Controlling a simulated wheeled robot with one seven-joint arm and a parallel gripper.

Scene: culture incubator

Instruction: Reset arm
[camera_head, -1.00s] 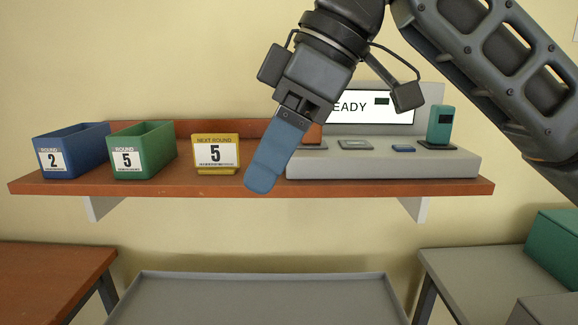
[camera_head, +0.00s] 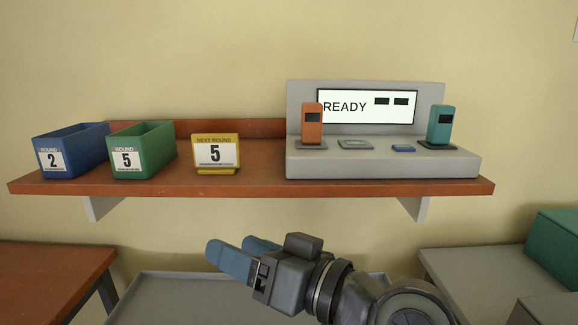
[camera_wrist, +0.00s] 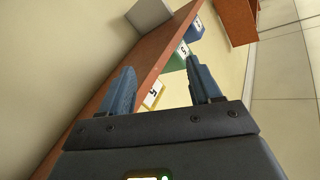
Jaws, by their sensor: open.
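My gripper (camera_head: 244,252) is in the lower middle of the head view, below the shelf (camera_head: 250,185) and above a grey tray surface. Its blue fingers point left, are parted and hold nothing. In the wrist view the two fingers (camera_wrist: 158,95) stand apart with an empty gap, and the shelf shows tilted beyond them. My arm comes in from the bottom right of the head view.
On the shelf stand a blue bin (camera_head: 75,150), a green bin (camera_head: 142,150), a yellow sign (camera_head: 215,153) reading 5, and a grey station (camera_head: 380,165) with a READY screen, an orange device (camera_head: 312,128) and a teal device (camera_head: 440,125). A grey tray (camera_head: 180,290) lies below; tables flank it.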

